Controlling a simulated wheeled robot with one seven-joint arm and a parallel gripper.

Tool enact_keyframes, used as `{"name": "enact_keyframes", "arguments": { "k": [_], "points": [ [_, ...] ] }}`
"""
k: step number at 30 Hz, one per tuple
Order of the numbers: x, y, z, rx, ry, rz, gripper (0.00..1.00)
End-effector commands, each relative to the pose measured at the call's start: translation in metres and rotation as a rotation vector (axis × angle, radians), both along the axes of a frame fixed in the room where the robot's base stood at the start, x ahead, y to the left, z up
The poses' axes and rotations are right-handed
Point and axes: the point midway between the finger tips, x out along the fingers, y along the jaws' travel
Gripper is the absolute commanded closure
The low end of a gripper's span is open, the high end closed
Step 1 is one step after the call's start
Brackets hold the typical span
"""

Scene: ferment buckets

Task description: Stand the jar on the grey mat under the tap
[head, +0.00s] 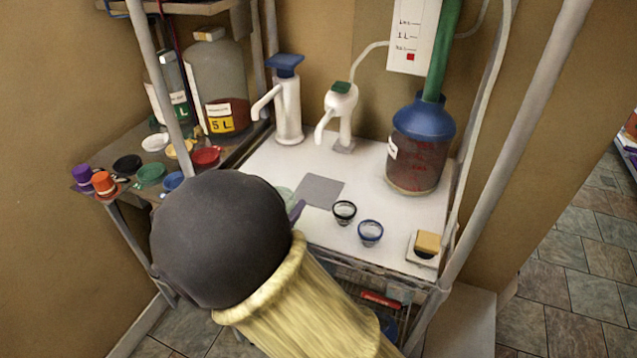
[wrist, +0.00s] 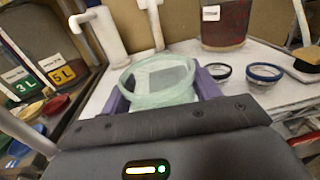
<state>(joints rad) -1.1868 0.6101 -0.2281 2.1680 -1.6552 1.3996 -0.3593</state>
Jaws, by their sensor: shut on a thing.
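A pale green glass jar (wrist: 150,99) with a wide open mouth is in my gripper (wrist: 162,90). The purple fingers are shut on its two sides, and it looks upright. In the head view my arm hides most of the jar; a sliver of it (head: 285,194) shows left of the grey mat (head: 319,190). The flat, square mat lies bare on the white bench. The white tap with a green top (head: 341,101) stands behind the mat, its spout pointing down. In the wrist view a grey patch shows through the jar. I cannot tell if the jar touches the bench.
A black-rimmed cup (head: 344,212) and a blue-rimmed cup (head: 370,233) stand right of the mat. A blue-topped pump (head: 288,105) stands left of the tap. A large red-filled bottle (head: 417,150) is at the right. A sponge (head: 428,243) sits near the front right corner. Poles flank the bench.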

Motion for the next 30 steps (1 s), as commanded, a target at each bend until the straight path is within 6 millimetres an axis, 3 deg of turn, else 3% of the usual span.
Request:
{"name": "enact_keyframes", "arguments": {
  "k": [11,30],
  "points": [
    [0.005,0.000,0.001,-0.001,-0.002,0.005,0.69],
    [0.126,-0.057,0.002,-0.001,-0.002,0.000,0.69]
  ]
}}
